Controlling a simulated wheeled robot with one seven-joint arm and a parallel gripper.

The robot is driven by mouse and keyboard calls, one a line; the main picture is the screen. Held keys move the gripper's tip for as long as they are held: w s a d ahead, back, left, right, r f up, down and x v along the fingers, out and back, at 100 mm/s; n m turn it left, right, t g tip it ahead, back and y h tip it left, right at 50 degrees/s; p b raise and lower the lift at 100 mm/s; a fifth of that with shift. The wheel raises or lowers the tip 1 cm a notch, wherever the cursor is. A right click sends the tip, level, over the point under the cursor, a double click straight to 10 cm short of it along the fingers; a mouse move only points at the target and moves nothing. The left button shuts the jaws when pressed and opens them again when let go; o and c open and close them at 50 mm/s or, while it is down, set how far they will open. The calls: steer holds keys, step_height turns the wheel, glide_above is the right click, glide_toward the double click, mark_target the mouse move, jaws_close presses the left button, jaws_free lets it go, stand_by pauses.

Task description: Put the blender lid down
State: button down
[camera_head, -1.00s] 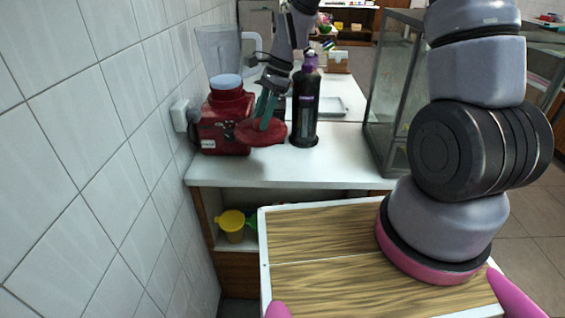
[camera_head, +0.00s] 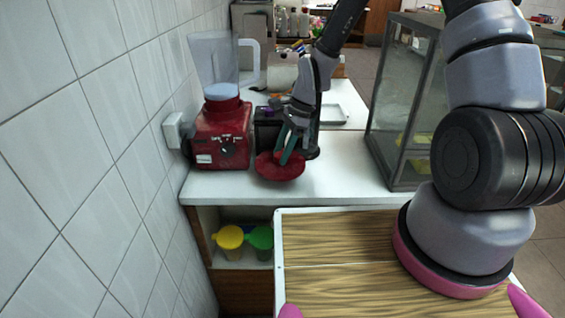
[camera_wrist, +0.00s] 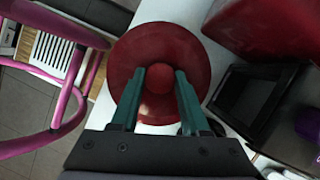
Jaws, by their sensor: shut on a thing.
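The blender lid (camera_head: 279,168) is a round red disc with a knob in its middle. In the head view it is at the front part of the white counter, right of the blender (camera_head: 222,132). My gripper (camera_head: 289,152) is above it with green fingers pointing down. In the wrist view my gripper (camera_wrist: 158,85) is shut on the knob of the lid (camera_wrist: 130,60), the fingers on either side. The lid looks slightly tilted in the head view. I cannot tell whether it touches the counter. The blender has a red base and a clear jug.
The white counter (camera_head: 345,170) is free to the right of the lid. A glass case (camera_head: 400,110) stands at the right. A dark box (camera_head: 266,128) is just behind the lid. Yellow (camera_head: 229,238) and green (camera_head: 261,238) cups are on the shelf below. A tiled wall borders the left.

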steer(key=shift+f, duration=1.8)
steer(key=shift+f, duration=0.1)
steer(key=shift+c, duration=2)
jaws_free()
steer(key=w+d+r+n+t, duration=0.1)
steer(key=d+r, duration=0.2)
steer(key=r, duration=0.4)
steer(key=d+r+n+t+h, duration=0.1)
steer(key=d+r, duration=0.3)
steer(key=r, duration=0.3)
steer(key=w+d+r+n, duration=0.1)
steer(key=d+r, duration=0.2)
steer(key=r, duration=0.4)
steer(key=s+d+r+n+t, duration=0.2)
steer(key=s+d+r, duration=0.2)
steer(key=r, duration=0.3)
steer(key=s+d+r+n+t, duration=0.2)
steer(key=s+d+r, duration=0.2)
steer(key=s+r, duration=0.1)
steer(key=s+d+r+n+t+h, duration=0.1)
steer(key=s+d+r, duration=0.3)
steer(key=r, duration=0.4)
steer(key=shift+s+r+n+t, duration=0.3)
steer(key=shift+s+n+t, duration=0.55)
steer(key=shift+n+t, duration=0.05)
